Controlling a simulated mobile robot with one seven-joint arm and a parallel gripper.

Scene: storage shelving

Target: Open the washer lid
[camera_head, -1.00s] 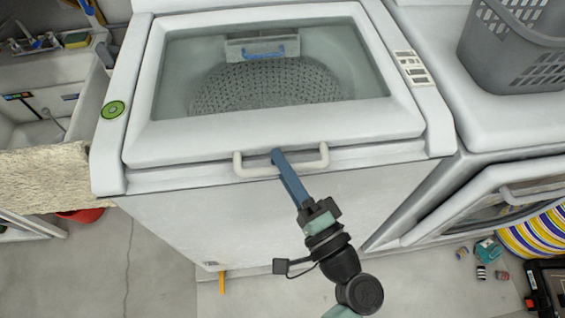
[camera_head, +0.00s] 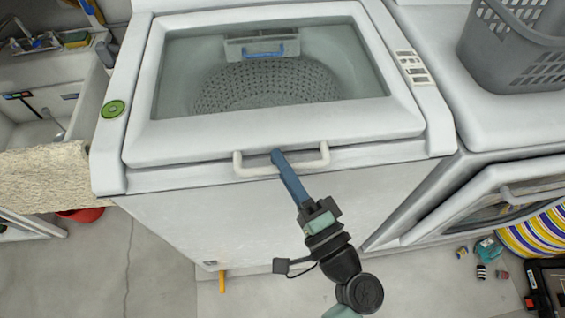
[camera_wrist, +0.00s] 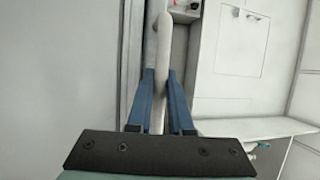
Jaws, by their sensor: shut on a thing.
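The washer (camera_head: 290,215) is a white top-loader. Its lid (camera_head: 275,136) has a clear window showing the perforated drum (camera_head: 265,84) inside, and lies down on the top. A pale handle (camera_head: 253,171) runs along the lid's front edge. My gripper (camera_head: 277,156) reaches up from below with its blue fingers at the middle of the handle. In the wrist view the handle (camera_wrist: 163,50) runs between the two blue fingers (camera_wrist: 160,95), and they are shut on it. The fingertips' far side is hidden in the head view.
A front-loading machine (camera_head: 480,190) stands close on the right with a grey basket (camera_head: 515,45) on top. A sink (camera_head: 45,75) and a beige rug (camera_head: 42,175) are at the left. Small cans (camera_head: 481,271) and a black case (camera_head: 548,288) lie on the floor at right.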

